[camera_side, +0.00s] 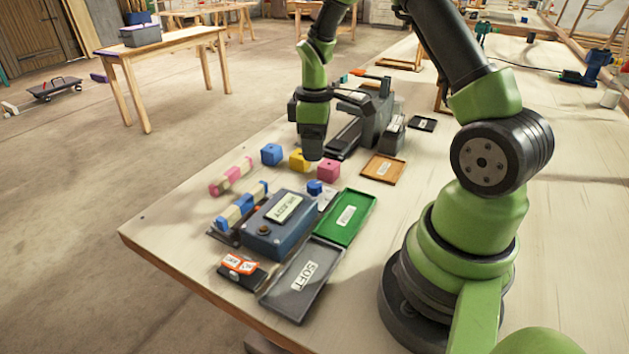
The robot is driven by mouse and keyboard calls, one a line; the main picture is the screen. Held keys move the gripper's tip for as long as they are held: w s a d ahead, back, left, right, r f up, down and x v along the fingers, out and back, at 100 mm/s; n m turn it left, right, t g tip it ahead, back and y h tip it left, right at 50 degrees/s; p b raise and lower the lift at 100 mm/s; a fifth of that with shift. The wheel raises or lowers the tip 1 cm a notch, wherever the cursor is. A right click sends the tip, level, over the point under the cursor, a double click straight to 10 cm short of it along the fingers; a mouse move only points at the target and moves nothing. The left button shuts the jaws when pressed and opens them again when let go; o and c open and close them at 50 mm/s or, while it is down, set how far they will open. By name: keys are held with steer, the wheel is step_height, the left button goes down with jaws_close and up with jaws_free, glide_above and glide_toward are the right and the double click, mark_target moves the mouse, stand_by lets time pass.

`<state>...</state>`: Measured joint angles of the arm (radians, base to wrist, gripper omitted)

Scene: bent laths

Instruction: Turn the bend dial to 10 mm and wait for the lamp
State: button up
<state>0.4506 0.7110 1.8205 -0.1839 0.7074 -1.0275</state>
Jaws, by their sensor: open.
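A blue box (270,240) with a pale label plate on top stands near the table's front left. A small round brownish part (264,230) sits on its top; I cannot tell whether it is a dial or a lamp. A small blue knob-like piece (315,188) is just behind the box. A dark grey machine (374,125) stands farther back. No 10 mm mark or lit lamp can be made out. My gripper (313,152) points down above the coloured blocks, in front of the machine. It is open, and nothing shows between its fingers.
Blue (271,154), yellow (298,160) and pink (328,171) blocks lie close below my gripper. Pink-banded (231,175) and blue-banded (240,206) laths lie left. Grey "SOFT" (285,306), green (364,208) and orange (369,172) trays lie right. The left front table corner is clear.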

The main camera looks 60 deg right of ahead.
mark_target(315, 183)
step_height(315, 183, down, 10)
steer(key=shift+r, duration=0.25)
steer(key=c, duration=0.9)
